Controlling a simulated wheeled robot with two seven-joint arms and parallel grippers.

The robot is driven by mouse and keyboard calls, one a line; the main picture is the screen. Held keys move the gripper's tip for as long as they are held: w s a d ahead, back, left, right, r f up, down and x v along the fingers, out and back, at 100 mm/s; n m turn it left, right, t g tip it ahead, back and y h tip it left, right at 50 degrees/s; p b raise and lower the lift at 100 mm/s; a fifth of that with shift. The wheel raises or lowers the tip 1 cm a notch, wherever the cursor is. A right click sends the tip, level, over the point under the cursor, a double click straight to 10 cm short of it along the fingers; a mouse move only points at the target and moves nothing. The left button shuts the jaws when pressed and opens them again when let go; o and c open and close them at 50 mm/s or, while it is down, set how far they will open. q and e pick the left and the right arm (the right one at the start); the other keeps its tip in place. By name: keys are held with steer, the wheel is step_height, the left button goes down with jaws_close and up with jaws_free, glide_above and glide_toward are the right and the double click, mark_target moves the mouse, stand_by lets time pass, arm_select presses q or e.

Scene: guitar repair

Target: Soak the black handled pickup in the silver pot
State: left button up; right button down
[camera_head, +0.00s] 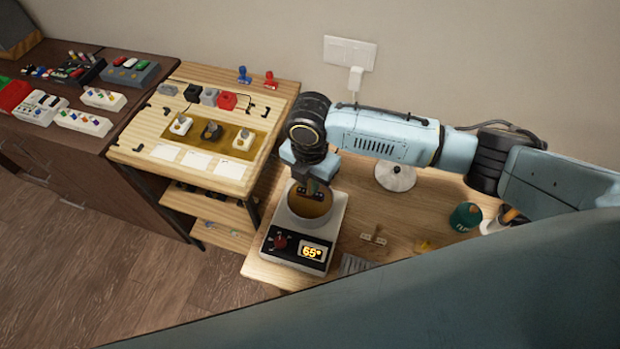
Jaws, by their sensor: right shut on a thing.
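The silver pot (306,223) stands on a white heater (336,222) whose display reads 65°. Brownish liquid shows inside the pot. My right gripper (313,187) points down over the pot's mouth, with its fingertips at about the rim or just inside. It is shut on a small dark piece with light dots (303,192), which looks like the pickup; its handle is mostly hidden by the fingers. I cannot tell whether the piece touches the liquid. My left gripper is not in view.
A wooden stand (130,150) at left holds several knobbed parts and coloured blocks. A dark cabinet (60,150) with devices stands farther left. A white round stand (395,176), a green-topped container (465,217) and a small tan part (374,237) are right of the heater.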

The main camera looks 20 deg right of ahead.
mark_target(310, 194)
steer(key=shift+p, duration=0.85)
stand_by(0.7)
steer(key=shift+f, duration=0.1)
stand_by(0.5)
steer(key=shift+f+b, duration=1.5)
steer(key=shift+f, duration=1.5)
stand_by(2.8)
